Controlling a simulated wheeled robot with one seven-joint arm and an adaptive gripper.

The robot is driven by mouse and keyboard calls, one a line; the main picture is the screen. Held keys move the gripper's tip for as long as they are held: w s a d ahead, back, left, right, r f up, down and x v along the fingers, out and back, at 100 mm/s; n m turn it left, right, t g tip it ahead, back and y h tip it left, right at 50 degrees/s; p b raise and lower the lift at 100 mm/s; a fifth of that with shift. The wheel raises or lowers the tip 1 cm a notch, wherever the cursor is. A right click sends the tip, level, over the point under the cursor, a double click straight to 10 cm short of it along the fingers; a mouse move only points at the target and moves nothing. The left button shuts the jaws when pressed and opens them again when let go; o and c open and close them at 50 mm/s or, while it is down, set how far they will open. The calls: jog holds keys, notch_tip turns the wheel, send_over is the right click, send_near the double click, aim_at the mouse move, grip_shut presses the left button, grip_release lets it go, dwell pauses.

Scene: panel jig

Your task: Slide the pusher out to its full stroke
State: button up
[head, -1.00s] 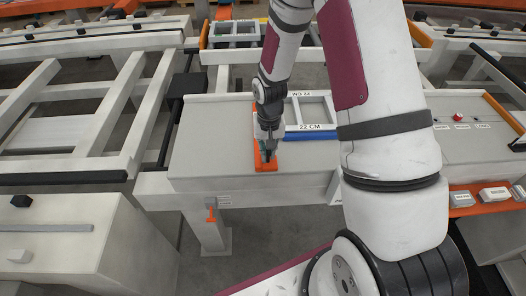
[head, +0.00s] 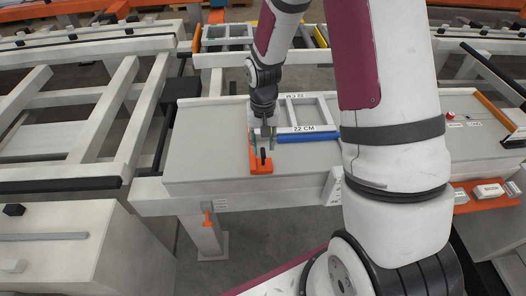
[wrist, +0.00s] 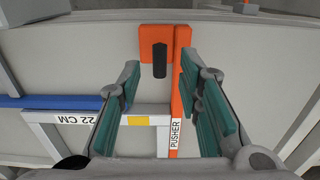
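The orange pusher (head: 260,168) lies on the grey panel table near its front edge; its foot carries an upright black handle (head: 263,157). In the wrist view the pusher's long bar (wrist: 177,90) reads "PUSHER" and the handle (wrist: 160,62) stands at the top. My gripper (head: 262,143) is open and empty, just behind the handle in the head view. In the wrist view the open fingers (wrist: 159,72) are on either side of the line to the handle, with a gap and no visible contact. Part of the bar is hidden behind my gripper in the head view.
A grey frame labelled "22 CM" (head: 304,128) and a blue bar (head: 308,137) lie right of the pusher. The table (head: 205,150) is clear on the left. An orange lever (head: 208,218) hangs below the front edge.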

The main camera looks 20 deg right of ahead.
notch_tip(320, 180, up, 7)
jog(key=shift+f, duration=0.2)
jog(key=shift+r, duration=0.1)
dwell(0.4)
jog(key=s+a+r+n+t, duration=0.1)
jog(key=s+r+t, duration=0.1)
jog(key=s+r, duration=0.65)
jog(key=s+a+r+n+t, duration=0.2)
jog(key=s+r, duration=0.3)
jog(key=r, duration=0.7)
jog(key=s+r+n+t, duration=0.1)
jog(key=s+r, duration=0.1)
jog(key=s, duration=0.6)
jog(key=shift+a+r, duration=0.4)
